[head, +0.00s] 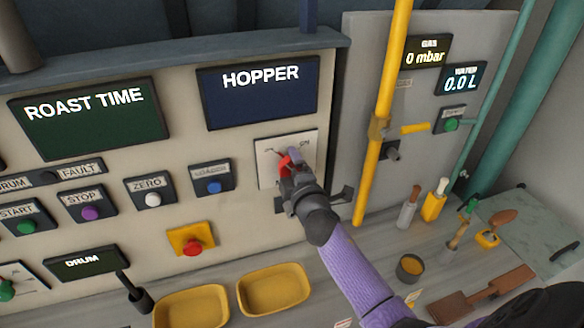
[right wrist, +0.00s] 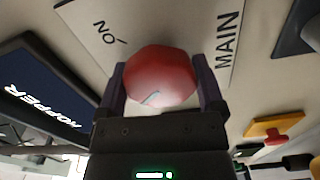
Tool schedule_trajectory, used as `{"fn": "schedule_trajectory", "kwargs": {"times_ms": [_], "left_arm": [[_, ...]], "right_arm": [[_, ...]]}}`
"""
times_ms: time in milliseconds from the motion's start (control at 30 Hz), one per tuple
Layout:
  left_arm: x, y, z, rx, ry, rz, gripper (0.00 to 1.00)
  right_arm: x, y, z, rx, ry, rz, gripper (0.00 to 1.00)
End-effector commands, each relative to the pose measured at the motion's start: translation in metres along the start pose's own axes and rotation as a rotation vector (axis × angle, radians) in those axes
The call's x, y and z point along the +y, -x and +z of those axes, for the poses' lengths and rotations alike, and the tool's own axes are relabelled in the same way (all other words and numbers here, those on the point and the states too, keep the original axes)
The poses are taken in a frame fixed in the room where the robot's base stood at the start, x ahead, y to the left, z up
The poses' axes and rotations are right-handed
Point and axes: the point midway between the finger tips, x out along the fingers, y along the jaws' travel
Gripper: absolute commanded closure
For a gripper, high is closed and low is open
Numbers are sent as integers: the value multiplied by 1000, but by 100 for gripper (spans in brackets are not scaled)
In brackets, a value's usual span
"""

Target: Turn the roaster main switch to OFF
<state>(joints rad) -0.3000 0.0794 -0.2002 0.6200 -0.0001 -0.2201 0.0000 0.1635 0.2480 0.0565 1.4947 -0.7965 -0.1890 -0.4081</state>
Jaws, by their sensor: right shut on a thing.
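The main switch is a round red knob (head: 285,164) on a pale plate (head: 268,172) below the HOPPER display. ON is readable at the plate's upper right in the head view; no OFF label is readable. My right gripper (head: 290,172) is shut on the knob and covers much of it. In the right wrist view the red knob (right wrist: 160,77) sits between the two fingers of my right gripper (right wrist: 161,90), with a small pale mark on its lower edge. MAIN and ON are readable on the plate (right wrist: 188,34) there. Which position the knob points to, I cannot tell. My left gripper is out of view.
A yellow vertical pipe (head: 378,140) stands close to the right of the switch. A red emergency button (head: 192,247) on a yellow base is lower left. Yellow trays (head: 274,290) and several tools stand on the counter below. A blue button (head: 213,187) is left of the switch.

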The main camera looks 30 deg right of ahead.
Motion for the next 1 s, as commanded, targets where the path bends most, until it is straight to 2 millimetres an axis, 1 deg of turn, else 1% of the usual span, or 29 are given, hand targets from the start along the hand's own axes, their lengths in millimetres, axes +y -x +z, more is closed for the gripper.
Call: {"fn": "schedule_trajectory", "kwargs": {"times_ms": [200, 400, 900, 933, 967, 1000], "left_arm": [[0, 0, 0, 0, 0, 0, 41], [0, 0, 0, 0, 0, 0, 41], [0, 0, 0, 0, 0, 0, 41], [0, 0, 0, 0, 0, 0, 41], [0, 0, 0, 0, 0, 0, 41], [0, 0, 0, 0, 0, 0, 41]], "right_arm": [[0, 0, 0, 0, 97, -1, 72], [0, 0, 0, 1, 142, -1, 72], [-1, 0, 0, 0, 156, -1, 72], [-1, 0, 0, 0, 156, -1, 7], [-1, 0, 0, 0, 156, -1, 0], [-1, 0, 0, 0, 155, -1, 0]]}}
